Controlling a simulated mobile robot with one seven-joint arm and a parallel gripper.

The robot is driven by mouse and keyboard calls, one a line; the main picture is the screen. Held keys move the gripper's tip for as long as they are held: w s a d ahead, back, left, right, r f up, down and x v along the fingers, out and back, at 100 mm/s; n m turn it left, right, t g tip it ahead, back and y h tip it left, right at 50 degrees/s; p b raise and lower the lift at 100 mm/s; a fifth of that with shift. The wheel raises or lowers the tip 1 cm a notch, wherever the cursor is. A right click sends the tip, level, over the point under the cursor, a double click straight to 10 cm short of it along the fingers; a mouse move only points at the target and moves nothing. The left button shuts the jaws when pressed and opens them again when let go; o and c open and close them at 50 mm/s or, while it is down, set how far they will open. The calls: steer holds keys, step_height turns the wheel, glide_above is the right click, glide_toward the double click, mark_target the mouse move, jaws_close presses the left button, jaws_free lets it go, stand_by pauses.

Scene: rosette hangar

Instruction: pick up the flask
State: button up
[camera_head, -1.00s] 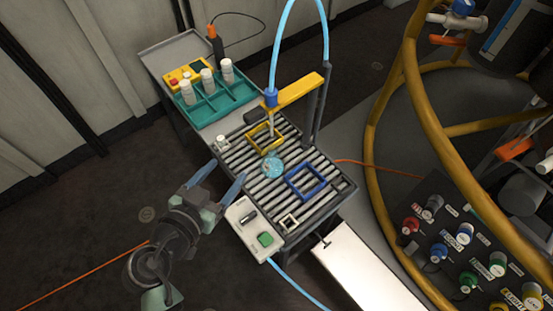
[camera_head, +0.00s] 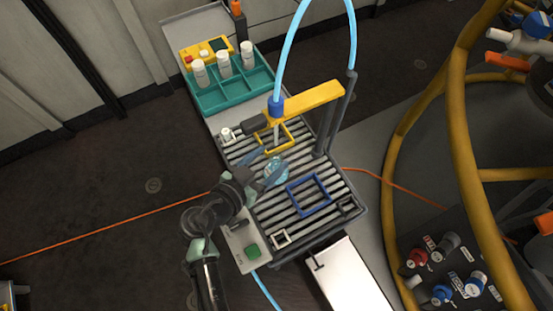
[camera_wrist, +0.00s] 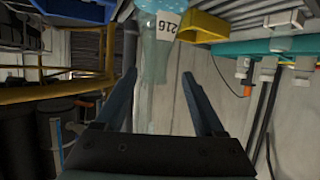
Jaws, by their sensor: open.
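The flask (camera_head: 277,170) is pale teal, see-through and round from above. It stands on the slatted grey bench, between the yellow frame and the blue frame. In the wrist view the flask (camera_wrist: 157,58) carries a white label reading 216 and shows between my two fingers. My gripper (camera_head: 264,168) is open, reaching the flask from the left at a low angle. In the wrist view my gripper (camera_wrist: 160,68) has a finger on each side of the flask, with no clear contact. Part of the flask is hidden by a finger in the head view.
A yellow arm (camera_head: 313,98) with a light-blue hose overhangs the bench just behind the flask. The yellow frame (camera_head: 288,133) and blue frame (camera_head: 308,194) lie nearby. A teal tray (camera_head: 232,98) holds white bottles at the back. A box with a green button (camera_head: 252,251) is at the front.

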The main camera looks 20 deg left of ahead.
mark_target(279, 156)
steer(key=x, duration=0.5)
steer(key=shift+w+d+f, duration=0.15)
steer(key=shift+d+f, duration=0.15)
steer(key=shift+c, duration=0.3)
jaws_close()
stand_by(0.9)
